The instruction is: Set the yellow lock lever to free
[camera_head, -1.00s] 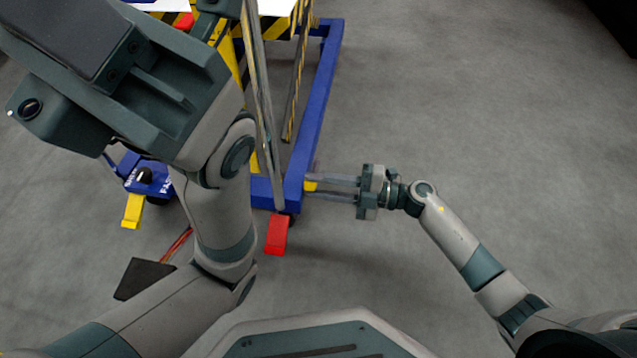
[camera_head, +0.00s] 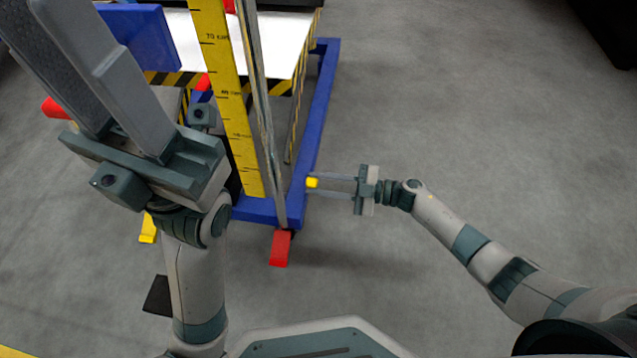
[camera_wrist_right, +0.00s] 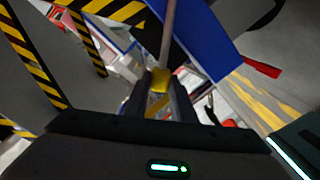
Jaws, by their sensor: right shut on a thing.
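The yellow lock lever shows as a small yellow end (camera_head: 312,182) beside the blue frame's right side. It also shows as a yellow piece (camera_wrist_right: 160,80) in the right wrist view. My right gripper (camera_head: 309,184) reaches in from the right, its two fingers shut on the yellow piece. The fingers hide part of the lever, and its lock setting cannot be read. My left gripper (camera_head: 82,55) is large at the upper left, raised close to the head camera. Its fingers stand apart with nothing seen between them.
A blue wheeled frame (camera_head: 322,110) carries a yellow ruler (camera_head: 222,90) and an upright metal bar (camera_head: 262,110). A red pedal (camera_head: 280,248) sticks out at its front corner. A yellow pedal (camera_head: 148,228) shows behind my left arm. Floor to the right is clear.

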